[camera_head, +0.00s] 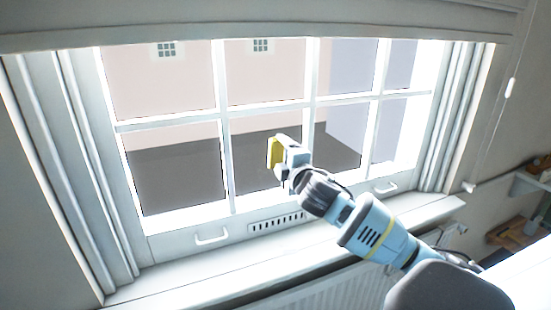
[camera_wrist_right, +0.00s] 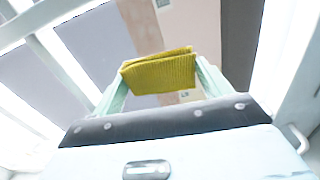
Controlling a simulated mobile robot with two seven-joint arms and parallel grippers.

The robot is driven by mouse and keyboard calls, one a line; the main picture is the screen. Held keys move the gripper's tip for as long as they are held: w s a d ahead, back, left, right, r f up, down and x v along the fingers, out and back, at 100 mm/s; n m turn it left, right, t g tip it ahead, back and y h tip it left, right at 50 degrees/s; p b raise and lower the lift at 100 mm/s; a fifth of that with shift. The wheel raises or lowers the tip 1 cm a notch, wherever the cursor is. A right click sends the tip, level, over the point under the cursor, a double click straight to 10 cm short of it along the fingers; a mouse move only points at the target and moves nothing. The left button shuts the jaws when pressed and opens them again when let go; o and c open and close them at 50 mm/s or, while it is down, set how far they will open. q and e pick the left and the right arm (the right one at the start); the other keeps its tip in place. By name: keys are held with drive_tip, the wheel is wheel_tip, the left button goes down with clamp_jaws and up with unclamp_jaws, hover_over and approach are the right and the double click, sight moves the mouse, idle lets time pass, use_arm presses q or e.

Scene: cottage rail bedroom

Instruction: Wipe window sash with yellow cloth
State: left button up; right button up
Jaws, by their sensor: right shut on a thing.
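The window sash (camera_head: 225,160) is white, with several panes split by glazing bars, and fills the middle of the head view. My right gripper (camera_head: 280,152) reaches up from the lower right and is in front of the lower panes. It is shut on the folded yellow cloth (camera_head: 273,153). In the right wrist view the cloth (camera_wrist_right: 158,71) is pinched between the two pale fingers, with the window bars beyond it. I cannot tell whether the cloth touches the glass or the sash. My left gripper is not in view.
The sill (camera_head: 190,282) runs below the window, with a radiator (camera_head: 315,290) under it. Two handles and a vent (camera_head: 277,222) are on the sash's bottom rail. A blind (camera_head: 260,20) hangs across the top. A shelf (camera_head: 530,183) is at right.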

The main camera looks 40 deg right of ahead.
drive_tip(key=shift+d, duration=0.2)
drive_tip(key=shift+s+d, duration=0.25)
drive_tip(key=shift+d, duration=0.65)
drive_tip(key=shift+s+d, duration=0.25)
drive_tip(key=shift+d, duration=0.65)
drive_tip(key=shift+s, duration=0.1)
drive_tip(key=shift+v, duration=2.95)
drive_tip(key=v, duration=0.3)
drive_tip(key=shift+f, duration=0.1)
